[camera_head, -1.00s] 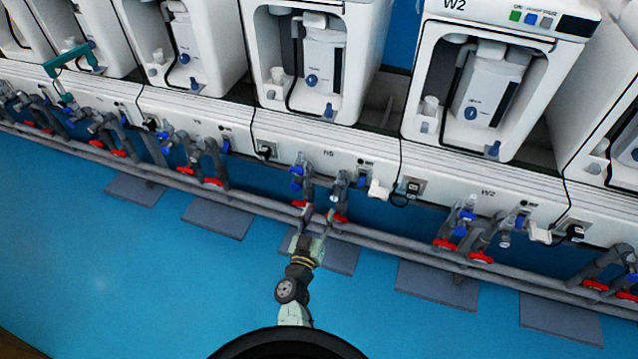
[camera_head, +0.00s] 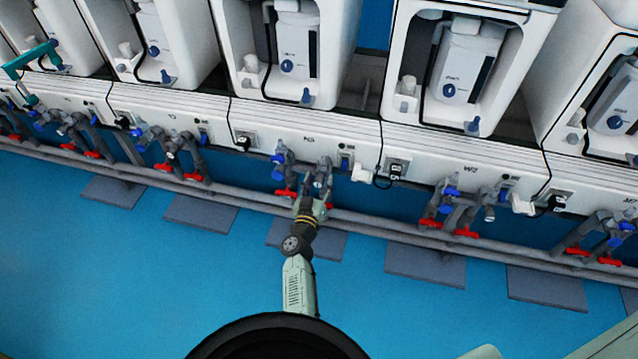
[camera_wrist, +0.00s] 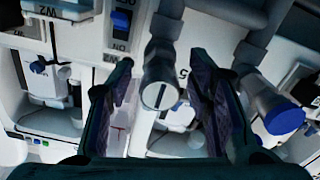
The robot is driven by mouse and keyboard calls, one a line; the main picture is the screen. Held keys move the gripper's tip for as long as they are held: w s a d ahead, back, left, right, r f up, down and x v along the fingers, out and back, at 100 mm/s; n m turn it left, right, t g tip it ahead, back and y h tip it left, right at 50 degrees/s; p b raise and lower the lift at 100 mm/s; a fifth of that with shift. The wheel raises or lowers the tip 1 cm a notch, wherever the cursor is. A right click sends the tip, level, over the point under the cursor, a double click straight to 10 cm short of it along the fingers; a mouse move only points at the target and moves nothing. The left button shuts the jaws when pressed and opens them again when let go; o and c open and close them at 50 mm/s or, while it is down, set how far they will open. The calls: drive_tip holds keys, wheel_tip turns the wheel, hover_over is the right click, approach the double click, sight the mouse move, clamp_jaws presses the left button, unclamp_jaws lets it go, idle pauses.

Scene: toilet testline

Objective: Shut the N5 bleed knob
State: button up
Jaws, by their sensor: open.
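The N5 panel (camera_head: 309,139) is the white front strip above the pipes in the head view. Below it are two grey valve pipes; the left one has a blue knob (camera_head: 279,160). My gripper (camera_head: 311,203) has its fingers up at the right pipe (camera_head: 324,168). In the wrist view, which is upside down, my open gripper (camera_wrist: 161,62) has one dark finger on each side of a grey round fitting with a slot line on its end (camera_wrist: 160,96). I see gaps on both sides of it. I cannot tell if this fitting is the bleed knob. A blue knob (camera_wrist: 284,116) stands right of the fingers.
Red handles (camera_head: 285,192) sit low on the pipes close to my gripper. A grey rail (camera_head: 370,217) runs along the front. A white plug (camera_head: 361,173) and a blue switch (camera_head: 345,162) are to the right.

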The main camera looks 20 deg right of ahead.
drive_tip(key=shift+c, duration=0.3)
clamp_jaws()
idle(0.4)
